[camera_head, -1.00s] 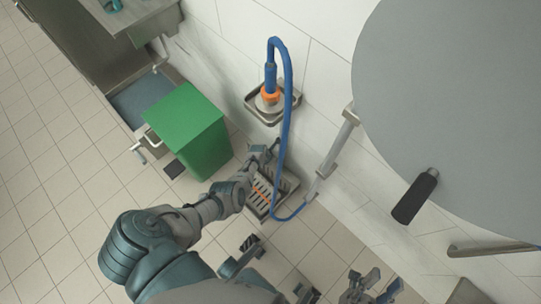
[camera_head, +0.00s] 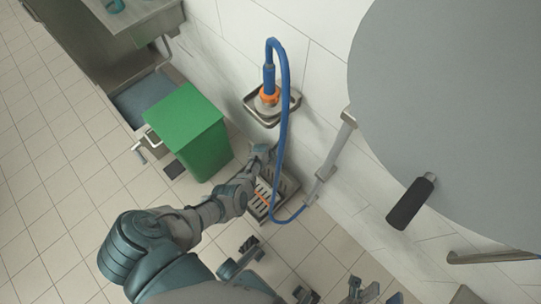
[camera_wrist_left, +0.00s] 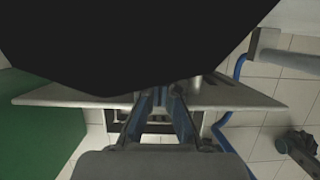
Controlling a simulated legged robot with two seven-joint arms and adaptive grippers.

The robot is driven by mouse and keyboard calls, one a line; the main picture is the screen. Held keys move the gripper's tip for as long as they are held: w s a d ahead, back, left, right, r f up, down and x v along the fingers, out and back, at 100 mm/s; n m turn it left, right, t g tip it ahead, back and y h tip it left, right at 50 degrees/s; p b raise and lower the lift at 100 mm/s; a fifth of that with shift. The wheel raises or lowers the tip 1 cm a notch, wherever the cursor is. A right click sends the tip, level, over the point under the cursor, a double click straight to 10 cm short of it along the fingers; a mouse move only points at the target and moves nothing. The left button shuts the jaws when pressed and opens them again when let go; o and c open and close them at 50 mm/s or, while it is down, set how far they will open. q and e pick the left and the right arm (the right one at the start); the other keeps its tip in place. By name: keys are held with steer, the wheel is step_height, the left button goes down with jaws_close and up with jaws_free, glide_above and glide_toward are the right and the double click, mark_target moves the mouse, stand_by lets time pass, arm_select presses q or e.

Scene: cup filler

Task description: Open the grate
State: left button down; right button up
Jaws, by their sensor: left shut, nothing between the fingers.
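The slotted metal floor grate (camera_head: 284,187) lies near the wall, with an orange strip across it. A large black shape hides the upper part of that view. My right gripper (camera_head: 372,296) is cut off at the bottom edge; its opening is unclear.
A green bin (camera_head: 187,125) stands left of the grate. The blue hose (camera_head: 286,110) hangs from a wall holder (camera_head: 262,108) past my left gripper. A large grey round vessel (camera_head: 450,100) with a black handle (camera_head: 411,203) fills the right. Floor at left is clear.

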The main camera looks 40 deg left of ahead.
arm_select(q)
steer(key=v, duration=1.1)
steer(key=shift+s+a, duration=0.1)
steer(key=shift+s, duration=0.05)
